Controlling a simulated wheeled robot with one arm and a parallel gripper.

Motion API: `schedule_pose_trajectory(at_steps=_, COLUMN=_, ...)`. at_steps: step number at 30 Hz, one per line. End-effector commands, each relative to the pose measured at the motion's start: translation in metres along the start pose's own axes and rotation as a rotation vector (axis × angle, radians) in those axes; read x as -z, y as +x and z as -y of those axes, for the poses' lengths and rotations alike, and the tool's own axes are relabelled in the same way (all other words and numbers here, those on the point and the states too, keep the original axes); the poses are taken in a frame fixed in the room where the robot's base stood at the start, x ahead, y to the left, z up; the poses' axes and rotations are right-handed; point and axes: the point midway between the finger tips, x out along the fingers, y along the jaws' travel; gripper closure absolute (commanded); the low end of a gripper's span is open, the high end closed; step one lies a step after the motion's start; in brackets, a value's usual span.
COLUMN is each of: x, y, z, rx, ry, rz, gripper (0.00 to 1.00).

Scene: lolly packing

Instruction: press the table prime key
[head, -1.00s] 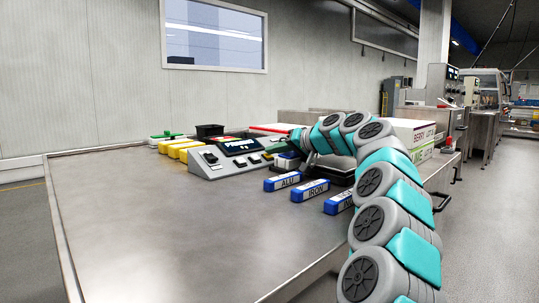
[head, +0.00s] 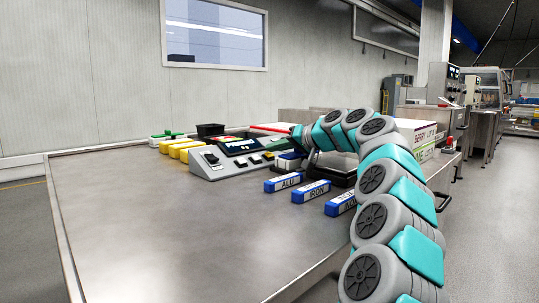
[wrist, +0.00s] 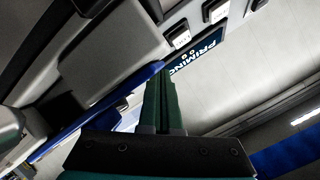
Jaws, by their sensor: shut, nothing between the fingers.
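The grey control console (head: 209,167) stands on the steel table with a sloped front, a dark display (head: 238,147) and several keys along its lower edge. In the wrist view the display (wrist: 197,57) reads "PRIMING", with pale keys (wrist: 180,38) beside it. My gripper (wrist: 162,80) has its green fingers together and empty, pointing towards the console side. In the head view my gripper (head: 274,145) is at the console's right end, partly hidden by the arm. I cannot tell whether the fingertips touch a key, nor which key is the table prime key.
Blue-ended bars marked ALU (head: 284,182) and IRON (head: 306,193), plus a third, lie in front of the console. Lettered boxes (head: 424,151) stand right. The left and front tabletop (head: 160,235) is clear.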

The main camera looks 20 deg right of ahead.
Motion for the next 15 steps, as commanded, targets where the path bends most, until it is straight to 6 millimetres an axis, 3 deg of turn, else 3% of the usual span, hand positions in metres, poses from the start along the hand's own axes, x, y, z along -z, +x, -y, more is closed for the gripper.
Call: schedule_pose_trajectory(at_steps=15, x=0.019, y=-0.024, z=0.018, rx=0.001, ry=0.0, rz=-0.006, gripper=1.0)
